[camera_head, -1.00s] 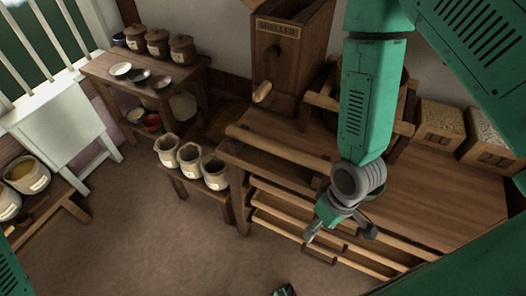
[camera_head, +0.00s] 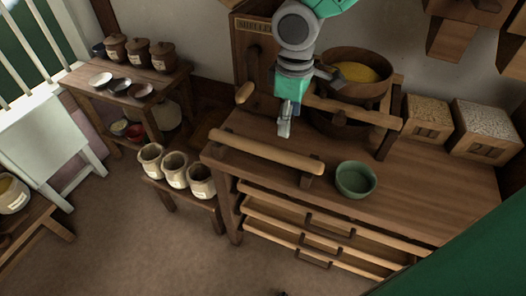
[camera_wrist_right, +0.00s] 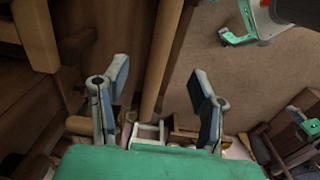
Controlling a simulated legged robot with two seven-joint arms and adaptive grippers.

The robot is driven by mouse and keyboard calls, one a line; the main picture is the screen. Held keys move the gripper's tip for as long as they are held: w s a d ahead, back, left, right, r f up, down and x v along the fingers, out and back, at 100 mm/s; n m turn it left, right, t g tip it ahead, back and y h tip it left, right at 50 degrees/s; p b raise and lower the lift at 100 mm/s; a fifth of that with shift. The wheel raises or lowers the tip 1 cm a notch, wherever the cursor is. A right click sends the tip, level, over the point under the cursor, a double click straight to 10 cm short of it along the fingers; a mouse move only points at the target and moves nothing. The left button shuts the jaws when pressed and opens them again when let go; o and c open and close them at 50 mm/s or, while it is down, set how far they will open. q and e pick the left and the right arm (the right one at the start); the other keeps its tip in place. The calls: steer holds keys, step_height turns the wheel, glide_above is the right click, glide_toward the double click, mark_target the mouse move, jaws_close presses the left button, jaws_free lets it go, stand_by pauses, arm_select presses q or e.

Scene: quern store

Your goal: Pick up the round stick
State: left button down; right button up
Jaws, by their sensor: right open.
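The round stick (camera_head: 266,152) is a long, light wooden rod lying along the left front edge of the wooden workbench (camera_head: 430,205), its right end by a small dark support. My right gripper (camera_head: 285,127) hangs just above and behind the stick, pointing down, apart from it. In the right wrist view, my right gripper (camera_wrist_right: 160,78) has its two fingers wide apart and empty. The stick (camera_wrist_right: 163,55) runs lengthwise through the gap between them, farther off. My left gripper shows at most as a tiny dark bit at the bottom edge of the head view; its jaws cannot be made out.
A green bowl (camera_head: 355,179) stands right of the stick. A wooden tub with yellow contents (camera_head: 357,72) sits in a frame behind. A wooden hopper with a peg handle (camera_head: 244,93) is behind left. Grain boxes (camera_head: 485,128) stand right; pale sacks (camera_head: 175,169) stand on a low bench left.

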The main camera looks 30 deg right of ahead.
mark_target(289, 154)
step_height(289, 154, down, 7)
steer(key=shift+d+r+b, duration=0.1)
steer(key=shift+d+b, duration=0.05)
steer(key=shift+b, duration=0.55)
steer(key=shift+f, duration=0.5)
steer(key=f, duration=0.1)
steer(key=f+b, duration=0.1)
steer(key=f, duration=0.2)
steer(key=shift+s+f+b, duration=0.25)
steer(key=shift+s+b, duration=0.05)
steer(key=shift+s, duration=0.1)
steer(key=shift+d+f, duration=0.1)
steer(key=shift+f, duration=0.15)
steer(key=shift+c, duration=0.4)
jaws_close()
